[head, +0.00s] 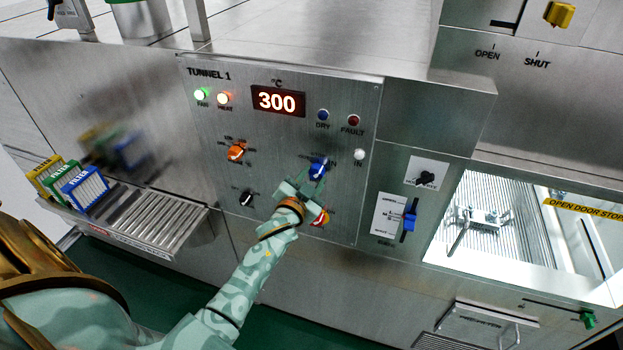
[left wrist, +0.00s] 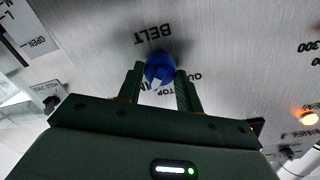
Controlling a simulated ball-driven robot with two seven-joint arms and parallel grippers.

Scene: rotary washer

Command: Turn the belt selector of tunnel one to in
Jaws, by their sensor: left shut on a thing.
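The belt selector is a blue knob (head: 318,168) with a white pointer, on the steel panel marked TUNNEL 1 (head: 225,115). In the left wrist view the blue knob (left wrist: 158,67) sits under the upside-down word BELT, with the OUT, STOP and IN marks partly hidden by my fingers. Its white pointer faces down toward the gripper body; I cannot tell its exact mark. My left gripper (head: 316,182) is shut on the knob, and it shows in the wrist view (left wrist: 160,80) with one finger on each side. My right gripper is not in view.
An orange knob (head: 236,152), a black knob (head: 247,199) and a red knob (head: 320,218) are close by on the panel. A white IN lamp (head: 359,154) is to the right. A blue lever (head: 410,218) stands farther right. A roller shelf (head: 150,210) juts out at left.

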